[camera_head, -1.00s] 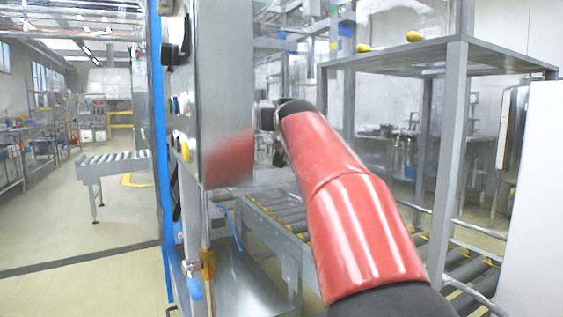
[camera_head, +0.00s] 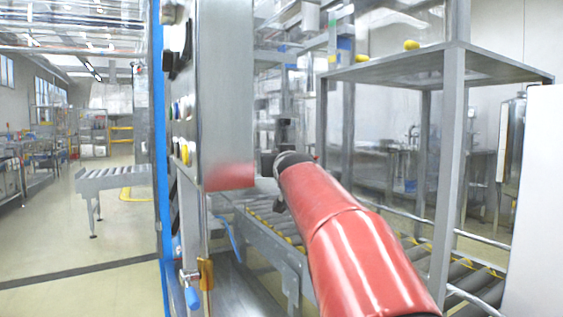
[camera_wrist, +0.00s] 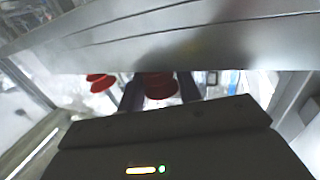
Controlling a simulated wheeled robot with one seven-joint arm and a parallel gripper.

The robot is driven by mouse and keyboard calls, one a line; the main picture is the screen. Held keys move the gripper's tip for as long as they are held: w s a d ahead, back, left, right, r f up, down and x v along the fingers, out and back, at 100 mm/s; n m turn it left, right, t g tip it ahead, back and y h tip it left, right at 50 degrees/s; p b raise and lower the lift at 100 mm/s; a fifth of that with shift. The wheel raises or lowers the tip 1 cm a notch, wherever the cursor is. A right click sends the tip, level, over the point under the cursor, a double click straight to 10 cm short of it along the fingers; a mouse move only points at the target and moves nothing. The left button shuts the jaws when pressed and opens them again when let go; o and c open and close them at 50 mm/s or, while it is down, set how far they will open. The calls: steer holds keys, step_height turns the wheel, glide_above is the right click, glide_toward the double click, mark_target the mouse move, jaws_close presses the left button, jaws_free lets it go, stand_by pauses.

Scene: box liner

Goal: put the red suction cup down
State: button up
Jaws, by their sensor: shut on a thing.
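In the wrist view a red suction cup (camera_wrist: 159,85) sits between the two dark fingers of my gripper (camera_wrist: 160,92). The fingers are shut on it. Its upper part is hidden behind a grey metal surface (camera_wrist: 200,45) that crosses the view. A second red cup-shaped thing (camera_wrist: 101,82) shows to the left, outside the fingers. In the head view my gripper (camera_head: 268,163) is small and mostly hidden beyond the end of my red arm, near the lower right edge of the steel cabinet. The held cup cannot be made out there.
The tall steel cabinet (camera_head: 227,90) with buttons stands left of my arm. A roller conveyor (camera_head: 268,222) runs below and behind it. Open floor (camera_head: 95,262) lies at left.

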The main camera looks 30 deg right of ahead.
steer(key=shift+f, duration=0.25)
steer(key=o, duration=1)
steer(key=shift+r, duration=0.15)
steer(key=shift+r+p, duration=0.25)
steer(key=shift+p, duration=0.05)
steer(key=b+v, duration=0.2)
steer(key=v, duration=1)
steer(key=s+a+f+n+g+y, duration=0.1)
steer(key=s+a+f+g, duration=0.3)
steer(key=s+f, duration=0.4)
steer(key=s+a+f+n+g+y, duration=0.1)
steer(key=s+a+f, duration=0.4)
steer(key=f, duration=1.2)
steer(key=s+a+f+n+g+y, duration=0.1)
steer(key=s+a+f+g+y, duration=0.2)
steer(key=s+f, duration=0.8)
steer(key=shift+a+f+n+g+y, duration=0.15)
steer(key=shift+a+f+g, duration=0.2)
steer(key=shift+a+g, duration=0.4)
steer(key=shift+a+f+n+g+y, duration=0.15)
steer(key=shift+a+f+g, duration=0.25)
steer(key=shift+g, duration=0.65)
